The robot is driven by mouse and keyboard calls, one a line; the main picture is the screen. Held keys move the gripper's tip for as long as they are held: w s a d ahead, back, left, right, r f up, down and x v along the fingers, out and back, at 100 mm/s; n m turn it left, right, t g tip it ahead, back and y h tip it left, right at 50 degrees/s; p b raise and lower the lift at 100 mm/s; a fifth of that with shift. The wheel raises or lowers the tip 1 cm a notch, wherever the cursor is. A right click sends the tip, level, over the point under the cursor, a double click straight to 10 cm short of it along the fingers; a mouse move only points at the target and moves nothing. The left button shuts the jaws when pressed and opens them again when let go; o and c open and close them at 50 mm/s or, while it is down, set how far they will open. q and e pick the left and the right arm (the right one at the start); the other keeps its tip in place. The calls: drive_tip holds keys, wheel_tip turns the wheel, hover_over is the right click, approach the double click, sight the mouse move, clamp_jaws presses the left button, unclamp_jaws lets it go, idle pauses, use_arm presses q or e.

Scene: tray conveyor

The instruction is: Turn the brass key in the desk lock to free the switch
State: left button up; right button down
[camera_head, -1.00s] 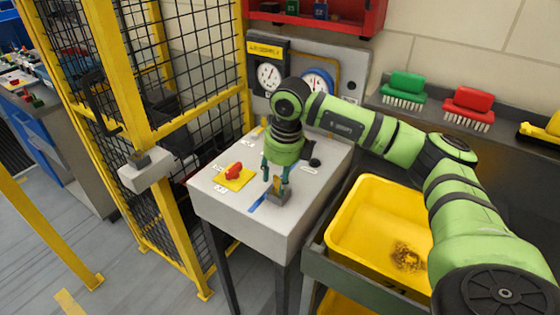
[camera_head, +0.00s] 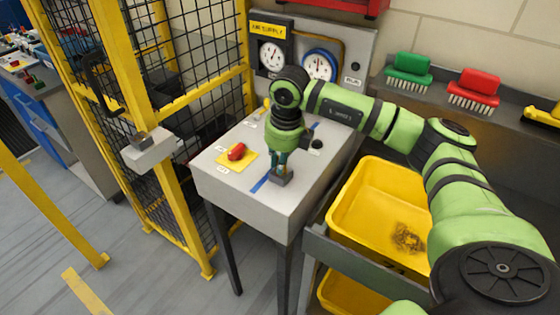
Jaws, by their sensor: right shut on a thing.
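The desk (camera_head: 231,192) is a light grey box-shaped console on dark legs. A small dark grey lock block (camera_head: 281,179) sits on its top near the front edge, beside a blue stripe (camera_head: 262,182). My right gripper (camera_head: 279,168) points down at the lock and is shut on the brass key, which its fingers mostly hide. I cannot tell the key's angle. A red switch (camera_head: 236,152) on a yellow plate (camera_head: 247,164) is to the left of the gripper. My left gripper is not in view.
A black knob (camera_head: 317,144) stands right behind the gripper. A gauge panel (camera_head: 355,45) rises behind the desk. A yellow bin (camera_head: 346,218) is close on the right, and a yellow mesh fence (camera_head: 222,92) on the left.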

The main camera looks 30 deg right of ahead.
drive_tip(key=shift+m, duration=0.4)
drive_tip(key=shift+m+h, duration=0.3)
drive_tip(key=shift+m, duration=1.3)
drive_tip(key=shift+w+m, duration=0.1)
drive_tip(key=shift+m, duration=1.4)
